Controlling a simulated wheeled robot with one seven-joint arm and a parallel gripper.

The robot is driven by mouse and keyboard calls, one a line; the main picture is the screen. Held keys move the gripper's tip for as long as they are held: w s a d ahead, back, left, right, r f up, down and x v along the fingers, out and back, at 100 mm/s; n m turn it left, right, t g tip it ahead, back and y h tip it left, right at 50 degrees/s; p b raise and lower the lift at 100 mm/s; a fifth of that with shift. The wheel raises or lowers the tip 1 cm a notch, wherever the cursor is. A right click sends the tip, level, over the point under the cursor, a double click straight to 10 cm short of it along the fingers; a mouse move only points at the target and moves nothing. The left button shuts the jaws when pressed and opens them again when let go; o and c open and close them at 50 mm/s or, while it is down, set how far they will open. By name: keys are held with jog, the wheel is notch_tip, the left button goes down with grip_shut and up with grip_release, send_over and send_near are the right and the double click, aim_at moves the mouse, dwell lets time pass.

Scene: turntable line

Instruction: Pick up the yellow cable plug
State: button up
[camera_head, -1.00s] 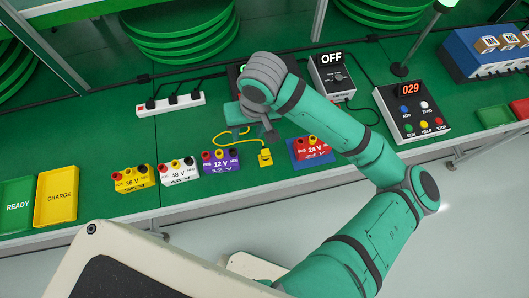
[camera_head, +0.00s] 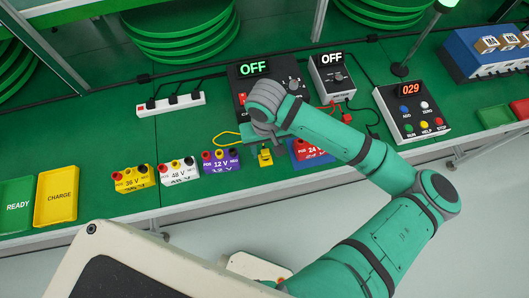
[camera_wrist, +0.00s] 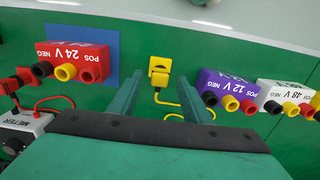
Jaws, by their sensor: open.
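The yellow cable plug (camera_head: 265,157) stands on the green bench between the purple 12 V block (camera_head: 221,161) and the red 24 V block (camera_head: 313,148). A yellow cable (camera_head: 228,138) runs from it. In the wrist view the plug (camera_wrist: 160,71) shows beyond and between the fingertips, its cable curving toward the right finger. My gripper (camera_wrist: 160,100) is open and empty, apart from the plug. In the head view the wrist is just behind the plug and hides most of the fingers.
The white 48 V block (camera_head: 179,171) and yellow 36 V block (camera_head: 132,179) stand to the left. The 24 V block sits on a blue mat (camera_head: 322,158). A dark box reading OFF (camera_head: 254,70) and a meter (camera_head: 333,75) stand behind. The bench front edge is close to the plug.

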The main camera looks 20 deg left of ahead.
jog(key=shift+f, duration=1.3)
jog(key=c, duration=1)
jog(key=shift+r, duration=0.1)
